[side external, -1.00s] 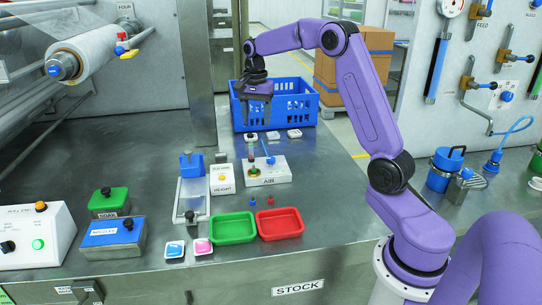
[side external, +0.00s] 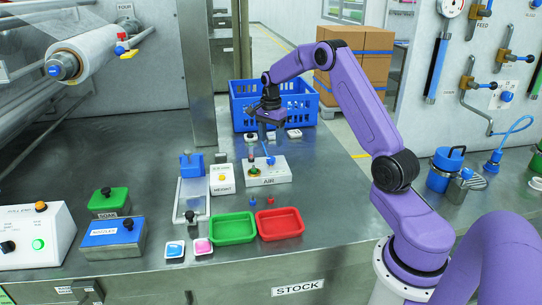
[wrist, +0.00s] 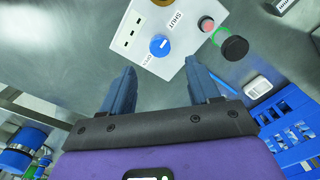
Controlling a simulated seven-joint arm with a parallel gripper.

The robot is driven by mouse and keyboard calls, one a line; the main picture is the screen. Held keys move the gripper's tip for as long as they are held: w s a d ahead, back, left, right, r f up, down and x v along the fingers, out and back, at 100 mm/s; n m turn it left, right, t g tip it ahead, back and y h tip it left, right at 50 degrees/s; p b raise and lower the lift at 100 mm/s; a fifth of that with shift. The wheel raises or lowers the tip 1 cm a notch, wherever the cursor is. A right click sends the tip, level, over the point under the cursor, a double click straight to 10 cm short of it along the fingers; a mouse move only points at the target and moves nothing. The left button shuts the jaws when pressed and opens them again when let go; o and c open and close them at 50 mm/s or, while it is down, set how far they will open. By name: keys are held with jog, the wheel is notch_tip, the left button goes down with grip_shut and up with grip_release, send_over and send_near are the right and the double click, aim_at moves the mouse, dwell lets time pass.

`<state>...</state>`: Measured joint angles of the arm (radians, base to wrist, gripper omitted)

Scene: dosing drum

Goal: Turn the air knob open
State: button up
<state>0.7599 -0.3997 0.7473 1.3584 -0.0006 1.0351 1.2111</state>
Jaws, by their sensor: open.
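The air knob (wrist: 160,45) is a round blue knob on the white AIR block (wrist: 138,32), with SHUT and OPEN labels beside it. I cannot tell for sure which label its white mark points to. In the side view the AIR block (side external: 277,171) stands behind the green and red trays, and the blue knob (side external: 269,158) shows small on it. My gripper (wrist: 160,66) is open and empty, its fingers apart at either side below the knob in the wrist view. In the side view my gripper (side external: 266,132) hangs above the back of the block, apart from it.
A tube with a red top (wrist: 206,23) stands close beside the knob, near a black round part (wrist: 235,48). A blue crate (side external: 240,105) is behind the block. A height block (side external: 222,180) is to its left. Green (side external: 233,241) and red (side external: 280,237) trays lie in front.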

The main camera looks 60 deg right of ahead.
aim_at(271, 158)
notch_tip(271, 158, down, 8)
jog(key=shift+r, duration=0.25)
jog(key=c, duration=1)
